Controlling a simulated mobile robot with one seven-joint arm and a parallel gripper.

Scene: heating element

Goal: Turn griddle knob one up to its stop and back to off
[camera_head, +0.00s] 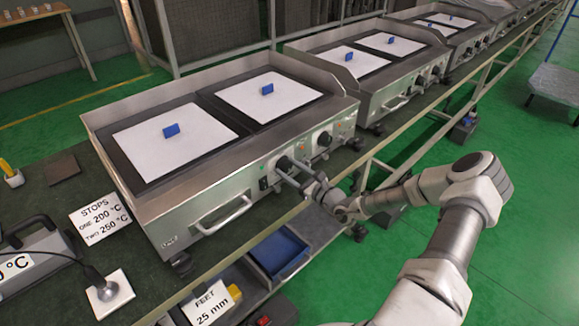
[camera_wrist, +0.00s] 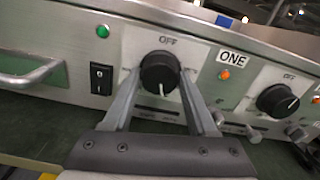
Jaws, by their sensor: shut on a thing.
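Griddle knob one (camera_wrist: 160,70) is a round black dial under an OFF mark, with the ONE label (camera_wrist: 231,59) to its right. My gripper (camera_wrist: 160,82) is shut on this knob, one finger on each side. A white pointer line shows on the knob's lower face, pointing down, away from OFF. In the head view the knob (camera_head: 283,163) is on the front panel of the nearest griddle (camera_head: 190,205), partly hidden by my gripper (camera_head: 290,170). The orange lamp (camera_wrist: 223,74) beside the knob looks lit.
A second black knob (camera_wrist: 279,101) sits to the right. A black rocker switch (camera_wrist: 101,78) and green lamp (camera_wrist: 102,31) are to the left. A front handle (camera_head: 222,215) sticks out left of the knobs. A card (camera_head: 101,219) reads STOPS, ONE 200 °C, TWO 250 °C.

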